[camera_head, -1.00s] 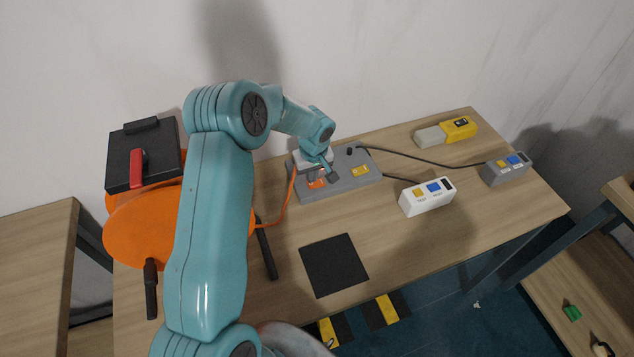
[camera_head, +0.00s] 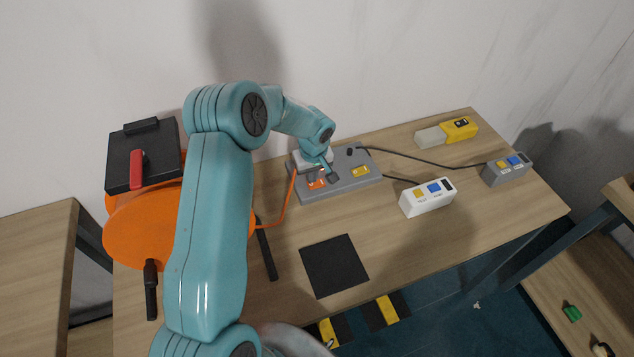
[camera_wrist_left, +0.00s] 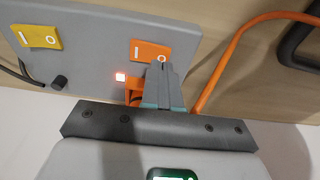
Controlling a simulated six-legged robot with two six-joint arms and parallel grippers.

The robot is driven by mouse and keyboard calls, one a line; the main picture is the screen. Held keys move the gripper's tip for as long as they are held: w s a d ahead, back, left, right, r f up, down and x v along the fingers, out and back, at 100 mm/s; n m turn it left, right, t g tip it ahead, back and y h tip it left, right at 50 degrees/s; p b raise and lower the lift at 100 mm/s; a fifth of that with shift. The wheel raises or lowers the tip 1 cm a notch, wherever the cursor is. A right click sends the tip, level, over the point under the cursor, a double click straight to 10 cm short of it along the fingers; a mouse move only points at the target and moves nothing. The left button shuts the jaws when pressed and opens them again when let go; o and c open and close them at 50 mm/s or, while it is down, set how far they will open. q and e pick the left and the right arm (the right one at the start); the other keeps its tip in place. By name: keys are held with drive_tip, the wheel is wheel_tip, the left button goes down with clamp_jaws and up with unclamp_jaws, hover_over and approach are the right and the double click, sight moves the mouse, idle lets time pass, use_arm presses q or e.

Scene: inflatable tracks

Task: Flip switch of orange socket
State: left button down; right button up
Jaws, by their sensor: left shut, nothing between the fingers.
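The orange socket switch (camera_head: 317,184) sits on a grey panel (camera_head: 346,187) on the table, with an orange cable running off to the left. My left gripper (camera_head: 333,176) is shut and empty over the panel. In the left wrist view its fingertips (camera_wrist_left: 163,66) overlap the edge of the orange switch near the O mark; I cannot tell whether they touch. A yellow switch (camera_wrist_left: 37,38) is on the same panel. My right gripper is not in view.
A white box (camera_head: 427,197), a grey box (camera_head: 506,169) and a yellow-grey block (camera_head: 446,132) stand to the right. A large orange reel (camera_head: 147,226) stands left. A black square (camera_head: 334,265) lies on the bare front of the table.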

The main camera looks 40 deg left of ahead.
use_arm(q)
drive_tip(key=shift+f+b, duration=0.9)
drive_tip(key=shift+b, duration=0.05)
idle(0.8)
drive_tip(key=shift+r, duration=0.15)
drive_tip(key=shift+r+p, duration=1.3)
drive_tip(key=shift+r, duration=2.1)
drive_tip(key=shift+s, duration=0.1)
